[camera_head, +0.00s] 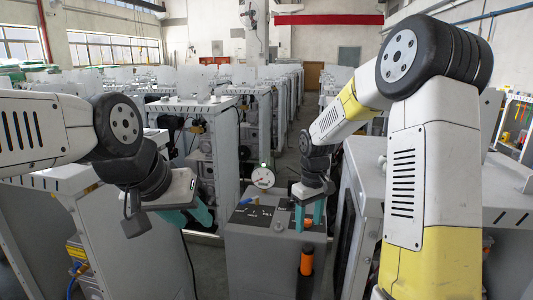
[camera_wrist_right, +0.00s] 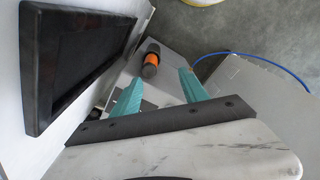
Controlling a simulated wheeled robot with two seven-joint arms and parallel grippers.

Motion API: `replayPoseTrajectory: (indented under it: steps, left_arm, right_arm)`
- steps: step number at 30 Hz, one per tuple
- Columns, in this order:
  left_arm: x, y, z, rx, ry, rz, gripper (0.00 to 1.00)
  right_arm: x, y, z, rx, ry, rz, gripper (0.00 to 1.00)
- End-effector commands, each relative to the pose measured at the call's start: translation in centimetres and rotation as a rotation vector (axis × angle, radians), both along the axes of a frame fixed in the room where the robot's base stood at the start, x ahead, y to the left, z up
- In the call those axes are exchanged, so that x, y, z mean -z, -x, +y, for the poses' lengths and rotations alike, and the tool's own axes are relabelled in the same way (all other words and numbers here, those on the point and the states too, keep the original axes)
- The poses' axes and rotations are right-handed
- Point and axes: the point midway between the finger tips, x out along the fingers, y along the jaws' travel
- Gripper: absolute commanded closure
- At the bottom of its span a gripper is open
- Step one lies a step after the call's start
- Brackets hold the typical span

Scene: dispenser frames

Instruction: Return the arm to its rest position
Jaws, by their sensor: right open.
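My right arm reaches in from the right in the head view. Its gripper (camera_head: 310,222) points down over the front right of the grey cabinet top (camera_head: 270,228). Its teal fingers are apart with nothing between them, and they show again in the right wrist view (camera_wrist_right: 160,88). I cannot tell how far the fingertips are above the surface. My left arm comes in from the left. Its gripper (camera_head: 190,222) has two teal fingers apart, left of the cabinet, and appears empty.
A round gauge (camera_head: 263,178) and a small blue and yellow item (camera_head: 249,201) are on the cabinet. A dark-framed panel (camera_wrist_right: 80,60) is close left of the right wrist.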

Motion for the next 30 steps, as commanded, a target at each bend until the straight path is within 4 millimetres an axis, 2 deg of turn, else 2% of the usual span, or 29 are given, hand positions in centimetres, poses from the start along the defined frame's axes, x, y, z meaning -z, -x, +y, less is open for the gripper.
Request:
replayPoseTrajectory:
  steps: [8, 14, 18, 22, 27, 30]
  left_arm:
    - [0.0, 0.0, 0.0, 0.000, 0.000, 0.000, 0.60]
    - [0.0, 0.0, 0.0, 0.000, 0.000, 0.000, 0.60]
    - [0.0, 0.0, 0.0, 0.000, 0.000, 0.000, 0.60]
    - [0.0, 0.0, 0.0, 0.000, 0.000, 0.000, 0.60]
    - [0.0, 0.0, 0.0, 0.000, 0.000, 0.000, 0.60]
    - [0.0, 0.0, 0.0, 0.000, 0.000, 0.000, 0.60]
  right_arm:
    - [-4.1, 2.3, -0.6, 0.066, -0.018, -0.063, 0.48]
    - [-8.3, 5.5, -1.1, 0.144, -0.050, -0.138, 0.48]
    - [-11.9, 9.4, -1.6, 0.230, -0.096, -0.218, 0.48]
    - [-14.5, 13.5, -1.9, 0.314, -0.157, -0.295, 0.48]
    - [-16.2, 18.5, -1.9, 0.410, -0.246, -0.380, 0.48]
    - [-16.5, 20.5, -1.9, 0.451, -0.289, -0.411, 0.48]
